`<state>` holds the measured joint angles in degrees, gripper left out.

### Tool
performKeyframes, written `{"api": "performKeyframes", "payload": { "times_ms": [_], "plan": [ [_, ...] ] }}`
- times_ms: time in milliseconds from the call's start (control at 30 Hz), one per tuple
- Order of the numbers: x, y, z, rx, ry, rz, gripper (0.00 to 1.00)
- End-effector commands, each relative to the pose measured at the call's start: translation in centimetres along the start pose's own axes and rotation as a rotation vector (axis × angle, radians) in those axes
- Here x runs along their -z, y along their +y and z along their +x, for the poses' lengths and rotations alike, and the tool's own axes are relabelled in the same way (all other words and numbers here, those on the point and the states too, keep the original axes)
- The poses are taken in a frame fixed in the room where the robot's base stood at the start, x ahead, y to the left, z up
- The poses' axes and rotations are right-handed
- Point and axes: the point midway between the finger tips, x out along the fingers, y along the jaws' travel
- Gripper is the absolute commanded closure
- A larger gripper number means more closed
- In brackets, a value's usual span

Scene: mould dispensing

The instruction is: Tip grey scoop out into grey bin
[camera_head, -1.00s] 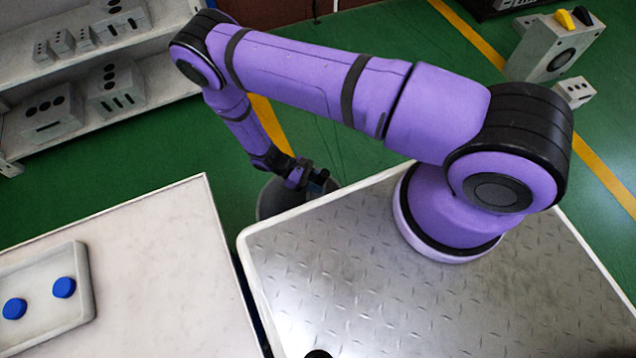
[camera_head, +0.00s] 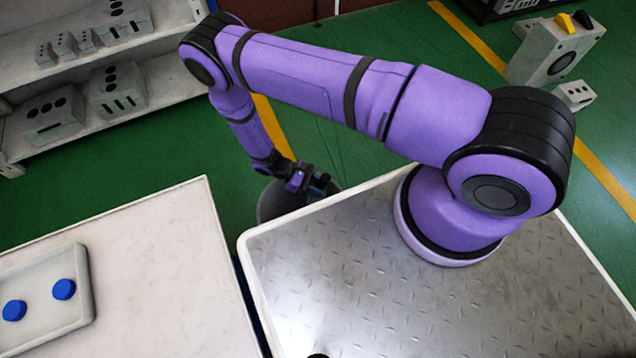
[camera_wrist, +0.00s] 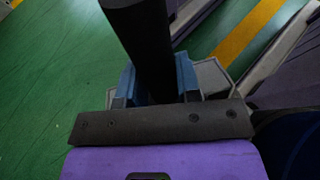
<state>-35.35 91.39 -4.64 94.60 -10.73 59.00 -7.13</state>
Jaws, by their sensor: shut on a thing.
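My gripper (camera_head: 318,184) hangs over the rim of the dark grey bin (camera_head: 270,203), which stands on the floor between the shelf and my base. In the wrist view my gripper (camera_wrist: 155,88) has its blue fingers shut on a thick black handle (camera_wrist: 142,38), which I take to be the grey scoop's. A light grey piece (camera_wrist: 212,76) shows behind the fingers, perhaps part of the scoop. The scoop's bowl and any contents cannot be made out in the head view. My gripper and my base hide part of the bin.
A pale table (camera_head: 150,270) with a tray (camera_head: 42,318) holding two blue round pieces is at the left. A shelf (camera_head: 160,78) with grey blocks stands at the back left.

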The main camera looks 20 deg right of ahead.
Motion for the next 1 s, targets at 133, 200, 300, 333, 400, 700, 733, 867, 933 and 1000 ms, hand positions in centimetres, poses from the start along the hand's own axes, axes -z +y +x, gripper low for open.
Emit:
{"api": "performKeyframes", "payload": {
  "times_ms": [133,200,300,333,400,700,733,867,933,1000],
  "plan": [
    [-1.2,-0.1,-0.7,0.0,0.002,0.001,0.98],
    [-2.1,-0.1,-1.1,0.0,0.002,0.001,0.98],
    [-2.5,-0.2,-1.1,0.001,0.0,0.0,0.98],
    [-2.3,-0.2,-1.0,0.001,-0.001,0.0,0.98],
    [-1.4,-0.1,-0.7,0.001,0.0,-0.001,0.98],
    [0.1,0.0,0.0,0.0,0.0,0.0,0.98],
    [0.1,0.0,0.0,0.0,0.0,0.0,0.98],
    [0.1,0.0,0.0,0.0,0.0,0.0,0.98],
    [0.1,0.0,0.0,0.0,0.0,0.0,0.98],
    [0.1,0.0,0.0,0.0,0.0,0.0,0.98]
  ]
}}
